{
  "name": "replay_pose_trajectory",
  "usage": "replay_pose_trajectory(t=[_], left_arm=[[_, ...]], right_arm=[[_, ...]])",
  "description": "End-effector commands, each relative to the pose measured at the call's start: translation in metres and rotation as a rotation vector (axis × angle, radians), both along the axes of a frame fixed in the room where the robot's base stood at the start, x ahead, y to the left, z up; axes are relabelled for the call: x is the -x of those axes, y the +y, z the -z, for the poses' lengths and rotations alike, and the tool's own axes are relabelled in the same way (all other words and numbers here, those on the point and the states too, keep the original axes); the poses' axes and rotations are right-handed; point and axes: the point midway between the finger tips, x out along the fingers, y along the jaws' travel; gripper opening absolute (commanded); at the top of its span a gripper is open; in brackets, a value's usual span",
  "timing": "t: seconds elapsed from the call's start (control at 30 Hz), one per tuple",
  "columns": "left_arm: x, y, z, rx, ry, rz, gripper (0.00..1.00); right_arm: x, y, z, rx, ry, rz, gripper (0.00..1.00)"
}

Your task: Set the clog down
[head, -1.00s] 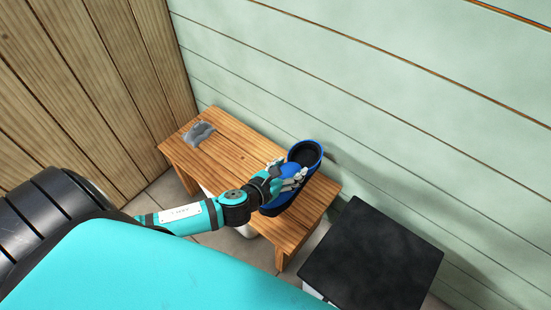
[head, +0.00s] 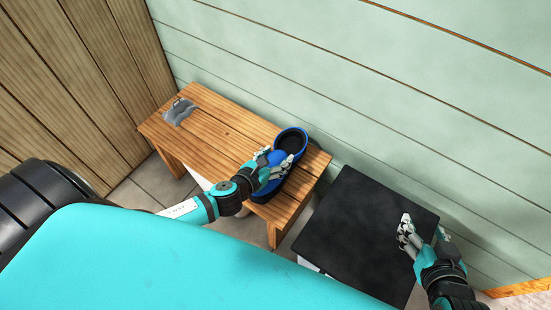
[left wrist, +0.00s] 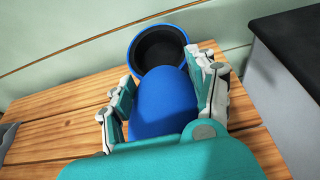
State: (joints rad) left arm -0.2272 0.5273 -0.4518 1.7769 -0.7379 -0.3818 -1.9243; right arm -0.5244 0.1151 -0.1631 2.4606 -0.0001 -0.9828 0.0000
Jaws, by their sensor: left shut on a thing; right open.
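The blue clog (head: 292,142) with a dark inside is at the right end of the wooden bench (head: 212,128). In the left wrist view the clog (left wrist: 165,100) lies between my fingers, its opening facing away from me. My left gripper (head: 275,163) is shut on the clog's toe part. The clog's sole looks at or very close to the bench top; the gripper hides part of it, so I cannot tell if it touches. My right gripper (head: 408,232) is open and empty over the black-topped box.
A grey crumpled item (head: 179,111) lies at the bench's left end. The black-topped box (head: 362,230) stands right of the bench with a bare top. A pale green plank wall (head: 350,90) runs behind. The bench middle is clear.

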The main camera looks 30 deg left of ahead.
Motion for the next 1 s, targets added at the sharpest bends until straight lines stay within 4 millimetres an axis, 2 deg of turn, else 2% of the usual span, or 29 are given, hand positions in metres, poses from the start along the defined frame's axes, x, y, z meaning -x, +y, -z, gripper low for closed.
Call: replay_pose_trajectory(t=[0.5, 0.53, 0.7, 1.0], left_arm=[[-0.0008, -0.0001, 0.0023, 0.0, -0.003, 0.0, 0.01], [-0.0002, 0.0001, 0.003, -0.001, -0.001, 0.0, 0.62], [-0.0002, 0.0, 0.0028, 0.0, -0.001, 0.0, 0.81], [-0.0002, 0.0, 0.0015, 0.0, -0.001, 0.0, 0.81]], right_arm=[[-0.006, 0.0024, -0.0061, -0.01, -0.044, -0.002, 0.6], [-0.0063, 0.0026, -0.0068, -0.011, -0.047, -0.002, 0.6], [-0.0062, 0.0025, -0.0067, -0.01, -0.046, -0.002, 0.6], [-0.0056, 0.0023, -0.0063, -0.009, -0.04, -0.002, 0.6]])
